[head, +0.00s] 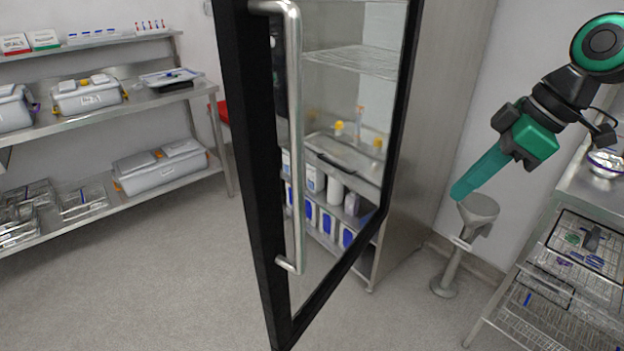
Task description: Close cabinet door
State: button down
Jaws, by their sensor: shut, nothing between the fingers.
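The cabinet door (262,170) is a glass door with a black frame, and it stands wide open toward me. A long metal bar handle (295,140) runs down its near side. The steel cabinet (440,130) stands behind the door, and its shelves with bottles and boxes show through the glass. My gripper (462,192) has teal fingers that are shut and empty. It is to the right of the door and the cabinet, pointing down and left, apart from the handle in the picture.
A grey pedestal stand (478,212) appears just below my gripper. A wire rack with baskets (560,290) is at the right. Steel shelving (110,122) with plastic bins stands along the left wall. The floor (150,280) left of the door is clear.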

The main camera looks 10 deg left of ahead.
jog(key=s+a+r+n+g+y, duration=0.15)
jog(key=a+r+n, duration=0.25)
jog(key=a+n, duration=0.4)
jog(key=s+a+r+n+g+y, duration=0.1)
jog(key=s+a+r+n+g, duration=0.2)
jog(key=a+n, duration=0.5)
jog(key=t, duration=0.1)
send_near(288, 205)
jog(key=shift+x, duration=2.05)
